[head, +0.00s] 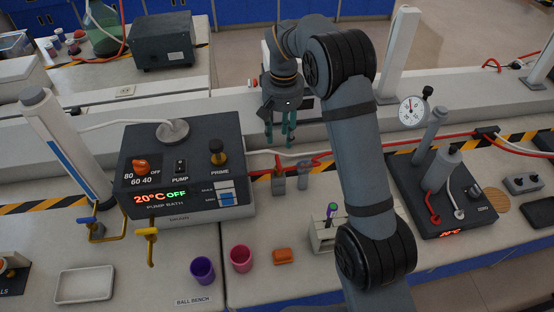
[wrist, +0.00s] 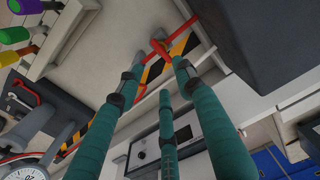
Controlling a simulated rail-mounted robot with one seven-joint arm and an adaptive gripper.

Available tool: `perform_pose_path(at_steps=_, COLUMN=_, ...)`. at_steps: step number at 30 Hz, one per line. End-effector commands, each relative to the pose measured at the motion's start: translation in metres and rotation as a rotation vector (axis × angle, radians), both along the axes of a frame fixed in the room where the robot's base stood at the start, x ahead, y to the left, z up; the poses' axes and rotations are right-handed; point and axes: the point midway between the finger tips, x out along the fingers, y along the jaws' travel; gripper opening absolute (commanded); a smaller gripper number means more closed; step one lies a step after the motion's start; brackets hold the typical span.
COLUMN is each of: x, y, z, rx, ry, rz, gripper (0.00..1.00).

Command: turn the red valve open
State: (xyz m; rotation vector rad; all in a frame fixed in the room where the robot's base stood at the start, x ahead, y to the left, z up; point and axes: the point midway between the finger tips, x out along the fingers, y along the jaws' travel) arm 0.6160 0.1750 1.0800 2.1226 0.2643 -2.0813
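Two small grey valve bodies stand on the red line behind the bench's middle, right of the pump bath. A red valve handle (head: 279,162) shows on the left one in the head view, and red also shows on the right one (head: 314,161). I cannot tell for certain which is the task's valve. My gripper (head: 280,143) points down above and behind them, its teal fingers apart and empty. In the wrist view, a red handle (wrist: 160,47) shows beyond the fingertips of my gripper (wrist: 150,38); contact is not visible.
The dark pump bath (head: 180,165) stands left of the valves. A small white rack (head: 325,235) with a pen-like item is in front right. A dark stirrer unit (head: 440,195) and dial gauge (head: 411,110) are right. Purple (head: 203,270) and pink (head: 241,259) cups stand in front.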

Motion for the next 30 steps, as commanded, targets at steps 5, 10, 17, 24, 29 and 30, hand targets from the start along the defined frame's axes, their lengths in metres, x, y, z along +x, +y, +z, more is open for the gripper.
perform_pose_path(at_steps=5, x=0.001, y=0.002, z=-0.007, rx=-0.017, ry=0.019, rz=-0.04, gripper=0.36)
perform_pose_path(at_steps=10, x=0.0, y=0.002, z=-0.029, rx=-0.019, ry=0.024, rz=-0.04, gripper=0.36)
perform_pose_path(at_steps=17, x=0.0, y=0.001, z=-0.071, rx=-0.018, ry=0.023, rz=-0.04, gripper=0.36)
perform_pose_path(at_steps=24, x=0.0, y=0.002, z=-0.1, rx=-0.017, ry=0.02, rz=-0.04, gripper=0.36)
perform_pose_path(at_steps=29, x=0.001, y=0.002, z=-0.106, rx=-0.017, ry=0.018, rz=-0.039, gripper=0.36)
perform_pose_path(at_steps=30, x=0.001, y=0.002, z=-0.106, rx=-0.017, ry=0.018, rz=-0.039, gripper=0.36)
